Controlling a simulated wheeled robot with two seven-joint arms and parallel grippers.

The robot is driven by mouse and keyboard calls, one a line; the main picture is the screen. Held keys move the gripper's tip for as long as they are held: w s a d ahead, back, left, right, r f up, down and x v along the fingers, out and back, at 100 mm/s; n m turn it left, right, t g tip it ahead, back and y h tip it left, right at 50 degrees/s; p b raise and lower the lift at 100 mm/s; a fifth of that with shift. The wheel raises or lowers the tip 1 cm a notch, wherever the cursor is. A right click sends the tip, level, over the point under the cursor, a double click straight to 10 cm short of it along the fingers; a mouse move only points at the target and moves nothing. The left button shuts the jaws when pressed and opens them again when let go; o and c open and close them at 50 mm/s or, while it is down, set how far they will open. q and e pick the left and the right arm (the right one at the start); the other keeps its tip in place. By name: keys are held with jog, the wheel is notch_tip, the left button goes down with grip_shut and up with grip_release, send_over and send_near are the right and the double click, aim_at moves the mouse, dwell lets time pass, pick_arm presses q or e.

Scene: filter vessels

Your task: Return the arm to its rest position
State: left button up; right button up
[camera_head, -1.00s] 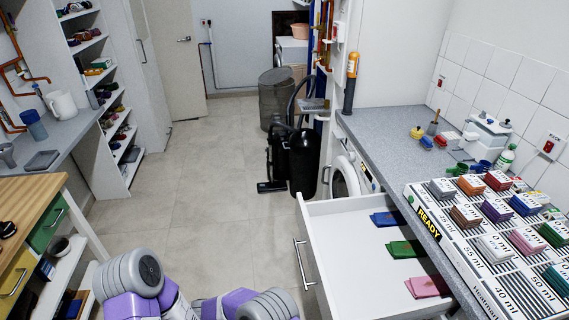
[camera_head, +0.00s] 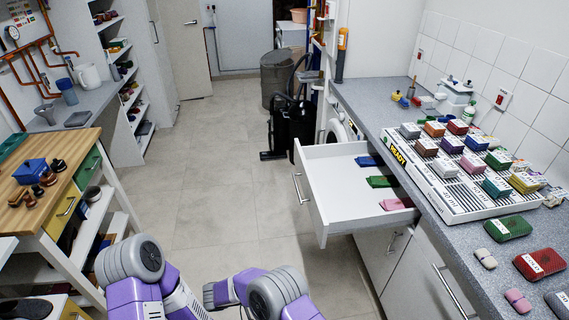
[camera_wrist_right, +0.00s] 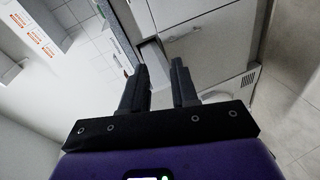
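My right gripper (camera_wrist_right: 160,80) shows in the right wrist view with its two dark fingers apart and nothing held between them. Behind it are a white cabinet front and pale floor, tilted in the picture. In the head view, grey and purple links of both my arms show at the bottom edge. No fingertips of either gripper can be made out there. My left gripper is out of view.
An open white drawer (camera_head: 333,205) holds blue, green and pink cloth-like pieces. The grey counter (camera_head: 452,205) carries a striped board (camera_head: 449,184) with several coloured blocks. A wooden-topped bench (camera_head: 60,205) stands at left. The tiled floor between is clear.

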jog(key=w+d+f+m+t+y, duration=0.1)
jog(key=w+d+f+t+y, duration=0.4)
jog(key=w+d+f+y, duration=0.45)
jog(key=s+f+m+g+y, duration=0.3)
jog(key=s+g+y, duration=0.5)
jog(key=s, duration=1.8)
jog(key=shift+g+y, duration=0.3)
jog(key=shift+y, duration=0.45)
